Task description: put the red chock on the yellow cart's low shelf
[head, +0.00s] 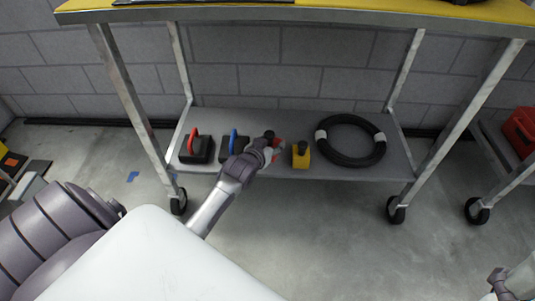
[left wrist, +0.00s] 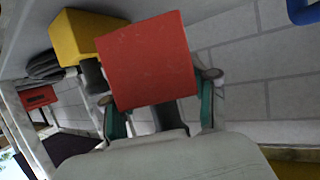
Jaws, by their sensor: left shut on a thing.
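The yellow cart (head: 300,14) has a yellow top and a grey low shelf (head: 225,117). My left gripper (head: 270,147) is shut on the red chock (head: 279,144), over the low shelf. In the left wrist view the red chock (left wrist: 150,60) appears as a red block between the two fingers of the left gripper (left wrist: 158,90). Whether the chock touches the shelf is hard to tell. In the head view the gripper hides part of it. A part of my right arm's end (head: 499,284) shows at the lower right corner; its jaws are unclear.
On the low shelf, a black item with a red handle (head: 196,148) and one with a blue handle (head: 232,146) stand left of the gripper. A yellow block (head: 301,157) is close on the right, then a black coil (head: 350,156). Another cart holds a red box (head: 520,130).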

